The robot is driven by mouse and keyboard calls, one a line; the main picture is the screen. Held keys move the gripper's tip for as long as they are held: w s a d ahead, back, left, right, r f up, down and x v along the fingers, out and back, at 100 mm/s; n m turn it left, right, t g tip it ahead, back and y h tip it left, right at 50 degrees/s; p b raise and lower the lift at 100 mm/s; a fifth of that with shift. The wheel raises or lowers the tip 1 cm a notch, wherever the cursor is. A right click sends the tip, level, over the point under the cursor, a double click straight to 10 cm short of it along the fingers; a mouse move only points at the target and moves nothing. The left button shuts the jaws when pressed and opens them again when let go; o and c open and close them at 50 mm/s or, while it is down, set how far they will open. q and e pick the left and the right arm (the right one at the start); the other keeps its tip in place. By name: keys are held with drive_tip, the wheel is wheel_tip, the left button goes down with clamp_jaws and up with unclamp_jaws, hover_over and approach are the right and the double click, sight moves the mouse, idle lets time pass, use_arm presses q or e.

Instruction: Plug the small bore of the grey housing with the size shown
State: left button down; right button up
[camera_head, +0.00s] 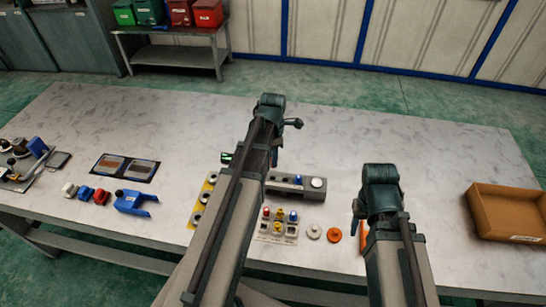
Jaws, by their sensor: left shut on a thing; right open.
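The grey housing (312,193) is a long low block on the table, partly behind my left arm. A blue piece (298,180) and a pale round disc (317,183) show on its top. I cannot make out its small bore. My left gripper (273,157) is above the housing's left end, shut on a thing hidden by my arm. A pale tray (264,236) of small red, blue and yellow-topped plugs stands in front of the housing. My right gripper (357,214) is open, right of the housing, its fingers barely visible.
A pale ring (314,231), an orange ring (334,234) and an orange piece (363,236) lie by my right arm. A yellow plate (197,213) with dark rings, a blue tool (132,202) and dark picture cards (125,167) lie left. A cardboard box (507,212) stands right.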

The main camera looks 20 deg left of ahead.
use_arm(q)
drive_tip(key=b, duration=0.5)
hover_over(273, 173)
drive_tip(key=s, duration=0.2)
drive_tip(key=shift+d+f, duration=0.25)
drive_tip(key=shift+f, duration=1.2)
drive_tip(key=shift+d+f, duration=0.2)
drive_tip(key=shift+f, duration=1.25)
use_arm(e)
drive_tip(key=shift+f, duration=2.95)
use_arm(q)
drive_tip(key=shift+f+b, duration=1.15)
drive_tip(key=shift+b, duration=0.15)
use_arm(e)
drive_tip(key=shift+f, duration=1.15)
use_arm(q)
drive_tip(key=c, duration=0.7)
unclamp_jaws()
drive_tip(key=shift+o, duration=0.2)
drive_tip(key=shift+r, duration=0.15)
use_arm(e)
drive_tip(key=shift+r, duration=0.2)
